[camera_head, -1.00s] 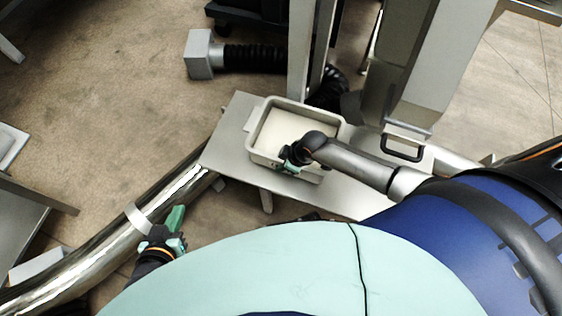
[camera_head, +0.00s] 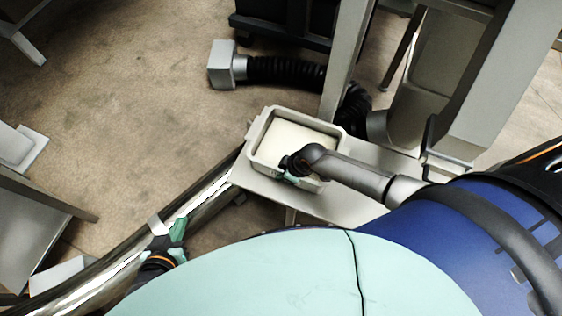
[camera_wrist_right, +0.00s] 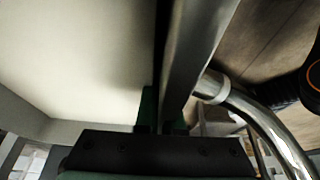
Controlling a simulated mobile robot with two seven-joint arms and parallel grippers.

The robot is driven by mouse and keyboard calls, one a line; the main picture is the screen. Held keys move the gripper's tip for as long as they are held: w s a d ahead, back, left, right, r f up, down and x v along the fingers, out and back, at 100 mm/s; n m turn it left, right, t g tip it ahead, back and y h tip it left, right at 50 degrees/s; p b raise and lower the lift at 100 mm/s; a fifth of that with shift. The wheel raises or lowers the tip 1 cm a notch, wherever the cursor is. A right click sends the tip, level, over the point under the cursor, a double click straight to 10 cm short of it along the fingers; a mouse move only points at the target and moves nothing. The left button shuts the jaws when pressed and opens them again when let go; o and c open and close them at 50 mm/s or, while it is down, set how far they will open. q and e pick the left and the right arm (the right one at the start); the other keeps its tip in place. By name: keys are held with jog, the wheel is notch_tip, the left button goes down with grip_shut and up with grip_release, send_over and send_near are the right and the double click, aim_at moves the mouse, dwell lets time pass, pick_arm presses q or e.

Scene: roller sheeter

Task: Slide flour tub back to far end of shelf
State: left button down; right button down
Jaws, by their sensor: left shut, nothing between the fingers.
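The flour tub (camera_head: 262,166), a pale rectangular bin with cream flour (camera_head: 298,138) inside, sits upright at the left end of the metal shelf (camera_head: 335,203). Its left side is at or slightly past the shelf's left edge. My right gripper (camera_head: 289,173) is at the tub's near wall. In the right wrist view the tub's rim (camera_wrist_right: 196,40) runs between the green fingers (camera_wrist_right: 160,108), with the flour on the left; the finger on the outer side is mostly hidden. My left gripper (camera_head: 178,236) is shut and empty, low at the left, away from the tub.
A shiny pipe (camera_head: 205,196) runs diagonally below the shelf's left end. A black corrugated hose (camera_head: 285,70) with a grey box end (camera_head: 222,66) lies behind. A metal post (camera_head: 348,60) stands close behind the tub. The shelf's right part is bare.

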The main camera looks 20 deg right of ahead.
jog(key=shift+w, duration=0.1)
jog(key=c, duration=1)
grip_release()
jog(key=shift+o, duration=0.2)
jog(key=shift+r, duration=0.1)
jog(key=shift+d+r+p, duration=0.15)
jog(key=shift+r+p, duration=0.15)
jog(key=shift+r, duration=0.05)
jog(key=p+v, duration=0.4)
jog(key=v, duration=0.6)
jog(key=shift+s+d+r+p, duration=0.1)
jog(key=shift+s+r+p, duration=0.2)
jog(key=shift+s+d+r, duration=0.1)
jog(key=shift+r, duration=0.3)
